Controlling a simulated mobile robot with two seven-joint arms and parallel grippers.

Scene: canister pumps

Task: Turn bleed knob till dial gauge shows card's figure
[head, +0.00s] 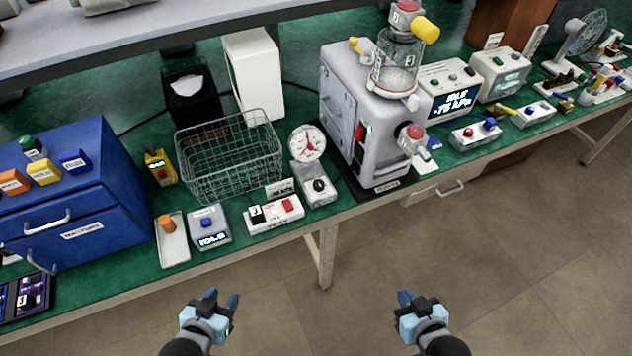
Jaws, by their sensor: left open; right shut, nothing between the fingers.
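A round dial gauge (307,143) with a white face and red marking stands above a small grey box on the green bench. A black knob (319,185) sits on that box, below the gauge; I take it for the bleed knob. A small white card (280,187) with dark print stands just left of the box, its figure too small to read. The needle's reading is also too small to tell. My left gripper (221,297) is open and empty, in front of the bench. My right gripper (404,297) is shut and empty, also in front of it. Both are well apart from the knob.
A white switch box (274,211) with a red button is left of the knob box. A wire basket (230,160) stands behind it. A large grey pump machine (365,120) stands to the right. The floor (480,260) before the bench is clear.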

